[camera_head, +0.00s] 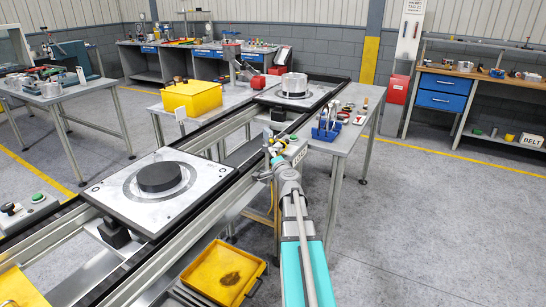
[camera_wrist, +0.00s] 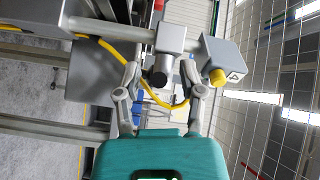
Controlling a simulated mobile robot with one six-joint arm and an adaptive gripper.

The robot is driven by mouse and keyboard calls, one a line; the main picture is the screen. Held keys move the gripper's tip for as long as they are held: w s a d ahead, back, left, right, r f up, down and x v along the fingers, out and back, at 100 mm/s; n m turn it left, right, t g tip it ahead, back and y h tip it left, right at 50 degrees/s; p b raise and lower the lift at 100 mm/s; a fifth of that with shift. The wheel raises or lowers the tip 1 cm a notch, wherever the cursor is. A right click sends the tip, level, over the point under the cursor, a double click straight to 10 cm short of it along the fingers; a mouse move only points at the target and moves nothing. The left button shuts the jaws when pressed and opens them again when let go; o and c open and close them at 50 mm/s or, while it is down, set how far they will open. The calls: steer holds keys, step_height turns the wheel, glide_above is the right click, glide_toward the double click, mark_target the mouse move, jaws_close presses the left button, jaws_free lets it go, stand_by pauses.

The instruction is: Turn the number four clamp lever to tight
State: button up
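My gripper (camera_head: 272,158) is stretched out over the conveyor's right side, near a small grey fixture with yellow parts. In the wrist view my gripper (camera_wrist: 160,78) is open, its two fingers apart. A grey block with a black round end (camera_wrist: 160,76) shows between or beyond the fingers; I cannot tell whether they touch it. A yellow cable (camera_wrist: 120,66) loops across. A grey box with a yellow knob (camera_wrist: 218,76) is to the right. No number four is readable, so I cannot tell which part is the number four clamp lever or how it is turned.
A pallet with a black disc (camera_head: 160,177) sits on the conveyor in front. A farther pallet carries a silver cylinder (camera_head: 294,85). A yellow bin (camera_head: 191,97) stands on the table behind. A yellow tray (camera_head: 225,273) is low beside the conveyor. The floor to the right is clear.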

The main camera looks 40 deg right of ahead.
jaws_close()
steer(key=shift+f+n+t+b, duration=0.4)
steer(key=shift+n+t+b, duration=0.15)
steer(key=shift+b, duration=0.7)
steer(key=shift+w+d+f+n+t+b, duration=0.1)
steer(key=shift+d+f+n+t+b, duration=0.15)
steer(key=shift+n+t+b, duration=1)
steer(key=d+n+t+y+b, duration=0.1)
steer(key=n+t+y+b, duration=0.1)
steer(key=n, duration=0.4)
steer(key=w+d+f+n+t+y+b, duration=0.1)
steer(key=n+t+y+b, duration=0.1)
steer(key=n+y+b, duration=0.3)
steer(key=d+n+t+y+b, duration=0.1)
steer(key=n+t+y+b, duration=0.1)
steer(key=n+y+b, duration=0.2)
steer(key=shift+w+f+n+y, duration=0.1)
steer(key=shift+f+n+y, duration=0.05)
steer(key=shift+n, duration=0.6)
steer(key=shift+w+f+n+y, duration=0.1)
steer(key=shift+f+n+y, duration=0.05)
steer(key=shift+n, duration=0.6)
steer(key=shift+y, duration=0.3)
steer(key=shift+s+a, duration=0.1)
